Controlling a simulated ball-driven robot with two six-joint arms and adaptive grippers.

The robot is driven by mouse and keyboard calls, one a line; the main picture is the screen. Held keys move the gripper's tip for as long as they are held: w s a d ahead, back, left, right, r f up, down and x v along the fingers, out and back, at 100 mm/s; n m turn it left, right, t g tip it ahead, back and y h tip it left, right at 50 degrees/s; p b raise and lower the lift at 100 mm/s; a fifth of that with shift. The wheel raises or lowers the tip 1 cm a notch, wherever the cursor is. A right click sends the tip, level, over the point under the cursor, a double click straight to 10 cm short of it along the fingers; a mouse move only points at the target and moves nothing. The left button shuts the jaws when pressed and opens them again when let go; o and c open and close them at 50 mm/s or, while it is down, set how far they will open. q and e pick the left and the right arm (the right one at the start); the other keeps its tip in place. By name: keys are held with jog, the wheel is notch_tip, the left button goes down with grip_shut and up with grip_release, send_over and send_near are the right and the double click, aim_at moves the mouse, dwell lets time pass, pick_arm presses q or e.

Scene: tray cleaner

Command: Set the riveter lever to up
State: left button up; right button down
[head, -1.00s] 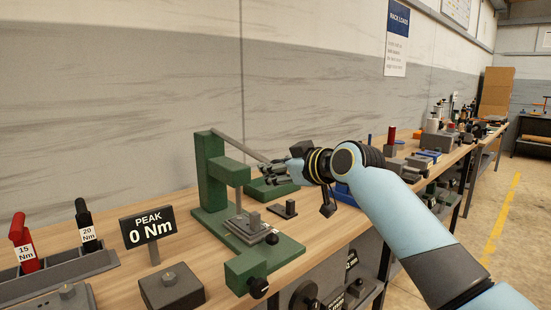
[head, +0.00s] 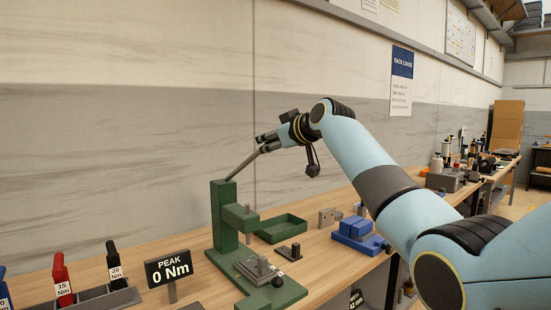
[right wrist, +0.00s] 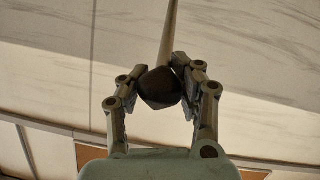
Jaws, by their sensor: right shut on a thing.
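The green riveter (head: 224,215) stands on the wooden bench, left of the picture's middle in the head view. Its grey lever (head: 243,166) slopes from the top of the column up and to the right, tilted rather than vertical. My right gripper (head: 266,143) is at the lever's free end, above the bench. In the right wrist view, my right gripper (right wrist: 160,90) is shut on the lever's dark knob (right wrist: 160,87), with a finger on each side. The lever rod (right wrist: 168,35) runs upward out of that picture. My left gripper is in neither view.
A green tray (head: 282,230) and a small dark block (head: 290,252) lie right of the riveter. A "0 Nm" sign (head: 168,268) and a tool rack (head: 95,303) are at the left. The wall behind the lever is bare.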

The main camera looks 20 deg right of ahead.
jog(key=shift+w+a+r, duration=0.1)
jog(key=shift+w+r, duration=0.15)
jog(key=shift+r, duration=0.4)
jog(key=shift+w+r, duration=0.2)
jog(key=shift+r, duration=0.4)
jog(key=c, duration=1.5)
grip_release()
jog(key=o, duration=0.7)
jog(key=shift+s, duration=0.35)
jog(key=shift+w+f, duration=0.2)
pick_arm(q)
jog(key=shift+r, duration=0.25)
pick_arm(e)
jog(key=v, duration=1.2)
jog(key=shift+s+f, duration=0.1)
jog(key=shift+f, duration=0.15)
